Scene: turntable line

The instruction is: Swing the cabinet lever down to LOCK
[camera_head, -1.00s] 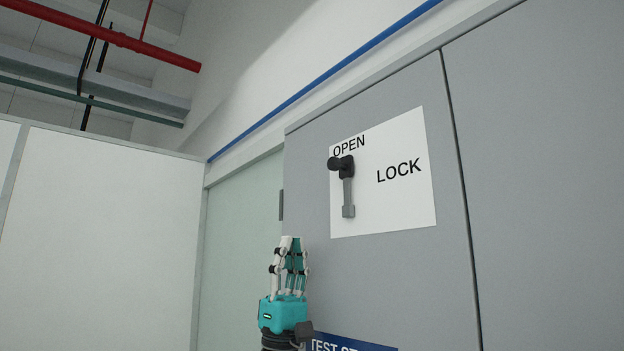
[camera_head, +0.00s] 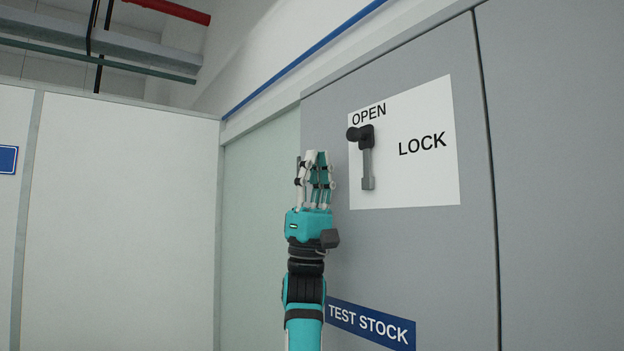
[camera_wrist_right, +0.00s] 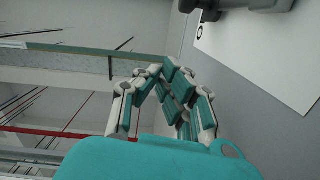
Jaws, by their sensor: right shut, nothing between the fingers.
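The cabinet lever (camera_head: 367,160) is on a white plate (camera_head: 425,175) on the grey cabinet front. Its black knob (camera_head: 354,134) sticks out beside the pivot, just under the word OPEN; a grey bar hangs straight down from the pivot. The word LOCK (camera_head: 422,145) is to the right. My right gripper (camera_head: 317,154) is upright, shut and empty, left of the lever and apart from it in the picture. In the right wrist view its fingers (camera_wrist_right: 160,70) come together, and part of the dark lever (camera_wrist_right: 211,10) shows at the top edge. My left gripper is out of view.
The grey cabinet (camera_head: 420,260) fills the right side, with a blue TEST STOCK sign (camera_head: 370,324) below the lever. A pale green panel (camera_head: 255,230) and a white wall (camera_head: 120,220) stand to the left. The space around the lever looks clear.

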